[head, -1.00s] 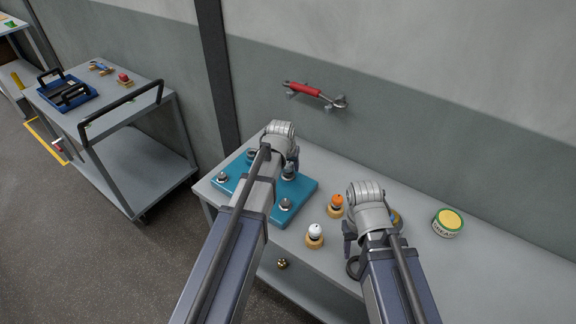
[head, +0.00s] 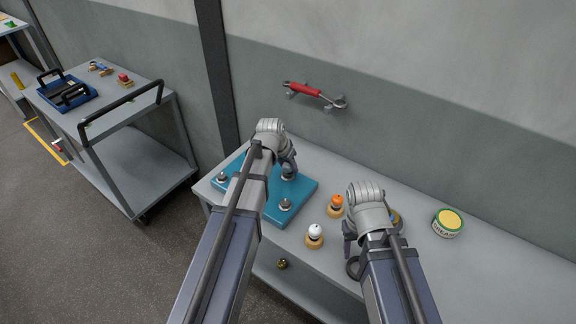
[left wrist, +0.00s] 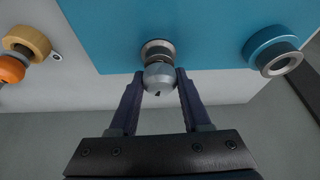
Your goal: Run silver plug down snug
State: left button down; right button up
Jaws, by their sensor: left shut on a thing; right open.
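The silver plug (left wrist: 160,77) has a rounded knob and stands at a metal-ringed socket (left wrist: 157,48) near the edge of the blue plate (left wrist: 205,30). My left gripper (left wrist: 160,86) is shut on the knob, with a dark finger on each side. A narrow neck shows between knob and ring; how deep the plug sits I cannot tell. In the head view my left gripper (head: 289,164) is over the far right part of the blue plate (head: 302,198) and mostly hides the plug. My right gripper (head: 350,243) is open, low over the bench, its fingers partly hidden.
A white-topped plug (head: 315,231) and an orange-topped plug (head: 336,204) stand in tan rings between my arms. A grease tin (head: 447,223) stands at right. A red-handled tool (head: 305,90) hangs on the wall. Other fittings stand on the plate.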

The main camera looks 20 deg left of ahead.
pick_arm(q)
jog(key=m+h, duration=0.1)
jog(key=m, duration=0.1)
jog(key=m+g, duration=0.1)
jog(key=m, duration=0.1)
jog(key=shift+w+m+h, duration=0.15)
jog(key=shift+m+h, duration=0.25)
jog(key=m+h, duration=0.1)
jog(key=m, duration=0.2)
jog(key=shift+g, duration=0.4)
jog(key=c, duration=0.6)
grip_release()
